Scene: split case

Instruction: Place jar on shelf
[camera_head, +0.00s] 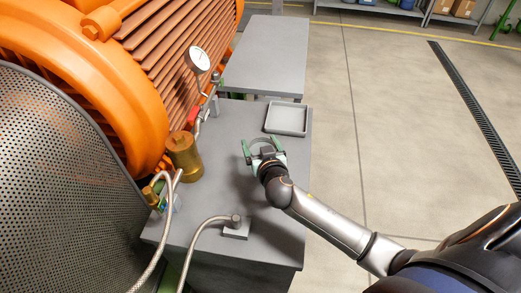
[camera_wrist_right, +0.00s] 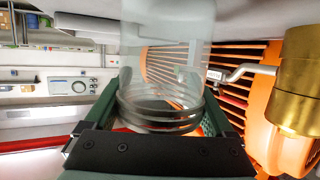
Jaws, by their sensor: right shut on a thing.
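A clear glass jar (camera_wrist_right: 165,75) with a ringed, threaded end stands between the fingers of my right gripper (camera_wrist_right: 160,120) in the right wrist view. In the head view my right gripper (camera_head: 262,147) is over the grey worktop, shut on the jar, whose glass is hard to make out there. I cannot tell whether the jar touches the worktop. My left gripper is not in view. A shelf unit (camera_head: 393,10) is partly seen at the far back of the head view.
A shallow grey tray (camera_head: 287,132) lies on the worktop (camera_head: 222,200) just beyond my right gripper. A brass cylinder (camera_head: 184,158), pressure gauge (camera_head: 199,60), hoses and a large orange machine (camera_head: 165,45) crowd the left. A grey surface (camera_head: 265,60) behind is bare.

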